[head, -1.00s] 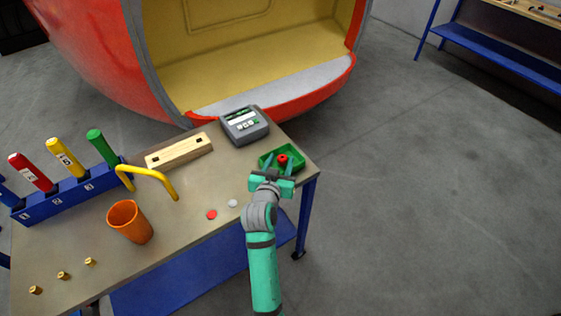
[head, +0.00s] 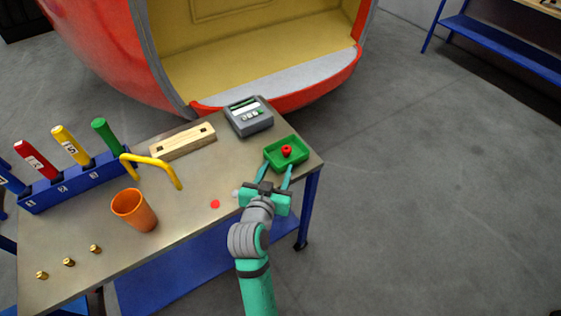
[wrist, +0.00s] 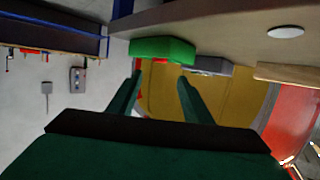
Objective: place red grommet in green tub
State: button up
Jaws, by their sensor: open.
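The green tub (head: 299,157) stands near the right end of the workbench. The red grommet (head: 286,151) is inside the tub and apart from my fingers. My gripper (head: 275,171) is open and empty, just on the near side of the tub, with its fingers pointing toward it. In the wrist view the tub (wrist: 163,49) shows ahead of my two spread fingers (wrist: 158,80). The grommet cannot be made out for sure there.
A grey device (head: 248,117) stands behind the tub. A wooden block (head: 183,142), an orange cup (head: 133,210), a yellow handle (head: 152,163) and a blue rack (head: 70,187) are to the left. A flat red disc (head: 214,204) and a whitish disc (head: 236,194) lie left of my gripper.

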jog(key=s+f+n+y, duration=0.2)
jog(key=s+f, duration=0.3)
jog(key=s, duration=0.5)
jog(key=s+f+n+y, duration=0.1)
jog(key=s+f, duration=0.5)
jog(key=s, duration=0.3)
jog(key=s+d+r+t, duration=0.1)
jog(key=s+d+r, duration=0.1)
jog(key=s, duration=1.7)
jog(key=shift+s+d+r+m, duration=0.2)
jog(key=shift+r+m, duration=0.1)
jog(key=shift+r, duration=0.4)
jog(key=shift+a, duration=0.1)
